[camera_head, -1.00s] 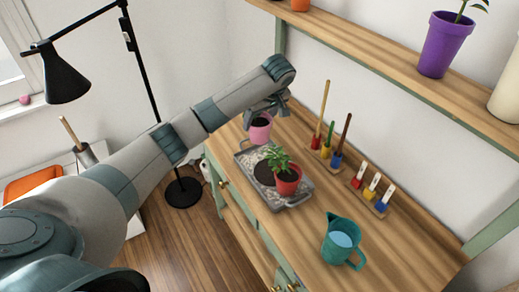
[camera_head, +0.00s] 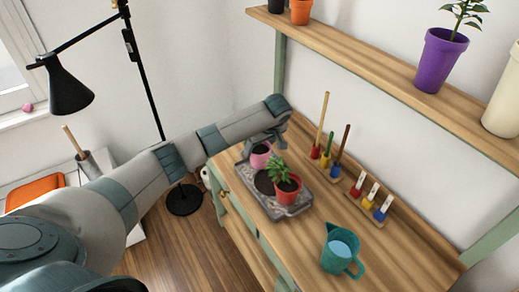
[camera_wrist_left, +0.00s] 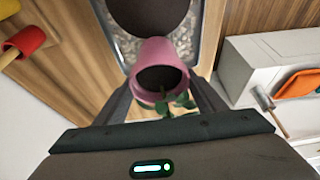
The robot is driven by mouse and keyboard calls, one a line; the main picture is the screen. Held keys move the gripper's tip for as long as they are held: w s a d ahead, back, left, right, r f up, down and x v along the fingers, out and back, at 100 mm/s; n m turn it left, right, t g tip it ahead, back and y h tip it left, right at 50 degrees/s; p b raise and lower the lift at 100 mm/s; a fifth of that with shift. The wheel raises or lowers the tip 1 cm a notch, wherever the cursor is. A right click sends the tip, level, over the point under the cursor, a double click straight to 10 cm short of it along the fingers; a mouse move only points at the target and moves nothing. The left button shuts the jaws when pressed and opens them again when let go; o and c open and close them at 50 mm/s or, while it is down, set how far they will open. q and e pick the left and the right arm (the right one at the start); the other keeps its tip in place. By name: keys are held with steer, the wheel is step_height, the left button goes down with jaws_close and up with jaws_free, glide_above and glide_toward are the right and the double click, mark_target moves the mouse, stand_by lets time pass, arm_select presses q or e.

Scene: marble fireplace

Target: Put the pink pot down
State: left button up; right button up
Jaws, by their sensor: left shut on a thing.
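The pink pot (camera_head: 260,159) has dark soil in it. My left gripper (camera_head: 268,141) is shut on it, at the far end of the grey tray (camera_head: 292,212). In the left wrist view the pink pot (camera_wrist_left: 163,68) sits between the two fingers, over the tray's edge. I cannot tell whether its base touches the tray. A red pot with a green plant (camera_head: 286,186) stands in the tray, beside a dark round patch of soil (camera_head: 264,183). My right gripper does not show.
A teal jug (camera_head: 340,250) stands at the workbench's front right. Small hand tools (camera_head: 370,197) and taller tools (camera_head: 330,145) stand in wooden holders behind the tray. A shelf (camera_head: 385,73) with a purple pot (camera_head: 440,60) runs above. A black lamp (camera_head: 68,88) stands left.

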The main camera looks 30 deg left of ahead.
arm_select(q)
steer(key=shift+f, duration=0.75)
steer(key=shift+f, duration=0.1)
steer(key=o, duration=1.8)
steer(key=shift+f, duration=0.1)
steer(key=shift+c, duration=0.2)
steer(key=shift+r, duration=0.2)
steer(key=b+v, duration=0.2)
steer(key=v, duration=0.8)
steer(key=shift+d+r, duration=0.2)
steer(key=shift+s+d+r, duration=0.2)
steer(key=shift+r, duration=0.45)
